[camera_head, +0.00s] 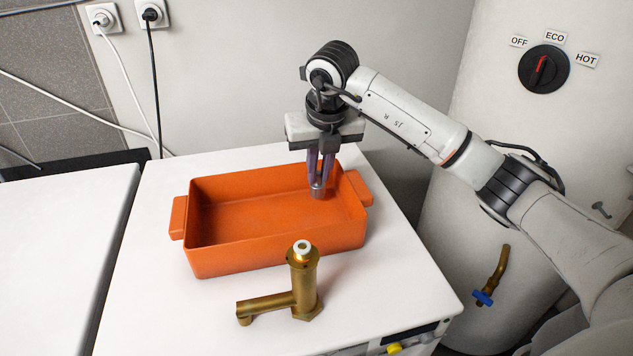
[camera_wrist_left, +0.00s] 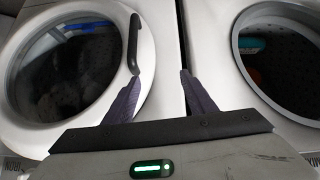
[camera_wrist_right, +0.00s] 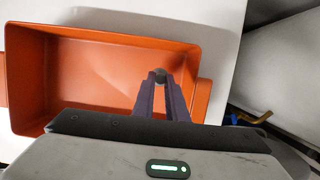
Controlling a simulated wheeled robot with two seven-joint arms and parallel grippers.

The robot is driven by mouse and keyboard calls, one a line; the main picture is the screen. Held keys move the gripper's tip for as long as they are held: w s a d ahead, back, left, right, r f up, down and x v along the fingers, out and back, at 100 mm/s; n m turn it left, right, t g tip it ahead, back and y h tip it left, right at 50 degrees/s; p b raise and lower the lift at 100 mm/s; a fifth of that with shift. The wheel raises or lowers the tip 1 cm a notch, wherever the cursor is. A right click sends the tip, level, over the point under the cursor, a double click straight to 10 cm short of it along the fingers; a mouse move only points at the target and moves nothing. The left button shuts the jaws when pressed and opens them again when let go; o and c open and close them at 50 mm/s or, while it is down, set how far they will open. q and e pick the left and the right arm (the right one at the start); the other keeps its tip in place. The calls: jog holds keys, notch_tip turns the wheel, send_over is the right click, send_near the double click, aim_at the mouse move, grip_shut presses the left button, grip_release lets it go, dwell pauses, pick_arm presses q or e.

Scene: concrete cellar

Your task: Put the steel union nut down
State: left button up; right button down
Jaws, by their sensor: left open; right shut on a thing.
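The steel union nut (camera_head: 318,191) is a small grey metal piece at the tips of my right gripper (camera_head: 319,180). My right gripper is shut on it and points down over the right part of the orange tray (camera_head: 290,262). In the right wrist view the nut (camera_wrist_right: 160,75) shows between the fingertips, with the tray's inside behind it. I cannot tell exactly how high it is above the tray floor. My left gripper (camera_wrist_left: 160,76) is open and empty in front of white front-loading machines, and is out of the head view.
A brass tap (camera_head: 304,282) with a white top stands in front of the tray on the white worktop (camera_head: 150,300). A white boiler (camera_head: 505,110) with a red-pointer dial stands at the right. The worktop left of the tap is clear.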

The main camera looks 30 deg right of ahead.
aim_at(318, 184)
jog(key=shift+f, duration=1.45)
jog(key=shift+f, duration=0.15)
jog(key=c, duration=1.8)
grip_release()
jog(key=shift+o, duration=0.2)
jog(key=v, duration=1.2)
